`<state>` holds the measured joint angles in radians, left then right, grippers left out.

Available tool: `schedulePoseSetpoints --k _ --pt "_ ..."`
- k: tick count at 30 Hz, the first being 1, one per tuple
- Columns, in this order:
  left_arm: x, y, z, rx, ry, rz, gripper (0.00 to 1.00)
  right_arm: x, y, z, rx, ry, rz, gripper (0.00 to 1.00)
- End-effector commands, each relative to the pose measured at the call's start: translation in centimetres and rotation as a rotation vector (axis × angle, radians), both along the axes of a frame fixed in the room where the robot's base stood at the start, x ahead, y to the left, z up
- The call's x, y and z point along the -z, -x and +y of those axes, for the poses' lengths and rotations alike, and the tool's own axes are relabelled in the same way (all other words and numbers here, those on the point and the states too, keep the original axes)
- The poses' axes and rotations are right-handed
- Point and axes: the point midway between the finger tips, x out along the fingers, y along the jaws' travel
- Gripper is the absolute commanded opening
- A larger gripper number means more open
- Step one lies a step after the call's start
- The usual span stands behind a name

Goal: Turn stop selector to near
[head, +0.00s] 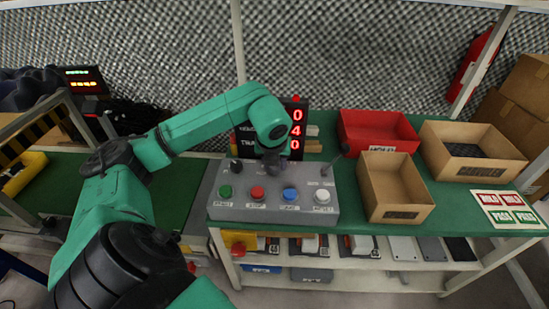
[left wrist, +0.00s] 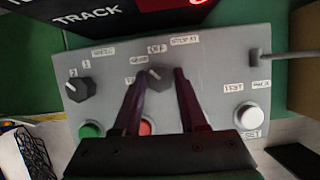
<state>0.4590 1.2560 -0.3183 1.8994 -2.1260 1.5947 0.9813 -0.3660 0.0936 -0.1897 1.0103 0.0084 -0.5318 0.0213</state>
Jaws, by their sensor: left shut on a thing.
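The grey control box (head: 325,208) stands on the green bench; in the left wrist view its top panel (left wrist: 215,75) fills the middle. The stop selector is a dark round knob (left wrist: 158,74) on that panel, with small white labels around its left and upper sides; one reads OFF. My left gripper (left wrist: 160,84) is shut on this knob, a finger on either side. In the head view my left gripper (head: 272,163) points down at the box's back, and my arm hides the knob. The knob's exact pointing direction is unclear. My right gripper is out of view.
A second dark selector (left wrist: 80,89) is left of the held one. Green (head: 225,191), red (head: 257,193), blue (head: 290,195) and white (head: 322,197) buttons line the front. A toggle lever (left wrist: 258,58) is right. A display (head: 297,130) stands behind; cardboard bins (head: 396,212) are right.

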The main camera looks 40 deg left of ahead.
Motion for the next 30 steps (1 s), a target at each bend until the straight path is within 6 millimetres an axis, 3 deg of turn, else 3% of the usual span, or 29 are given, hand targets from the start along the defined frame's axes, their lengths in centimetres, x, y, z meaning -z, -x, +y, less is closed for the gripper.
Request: schedulePoseSetpoints --k 17,18,20,21,30 --pt "0.07 0.03 -0.06 -0.048 0.002 0.002 0.0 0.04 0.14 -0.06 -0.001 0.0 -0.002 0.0" --pt "0.07 0.03 -0.07 -0.048 0.002 0.002 0.45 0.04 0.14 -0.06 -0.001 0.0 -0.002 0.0" --pt "0.07 0.03 -0.07 -0.047 0.002 0.003 0.68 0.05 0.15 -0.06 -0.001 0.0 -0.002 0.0" --pt "0.06 0.02 -0.05 -0.047 0.002 0.003 0.72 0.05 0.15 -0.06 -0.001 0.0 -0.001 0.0" --pt "-0.13 0.03 -0.07 -0.047 0.0 0.001 0.72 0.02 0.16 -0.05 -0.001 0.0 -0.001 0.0"
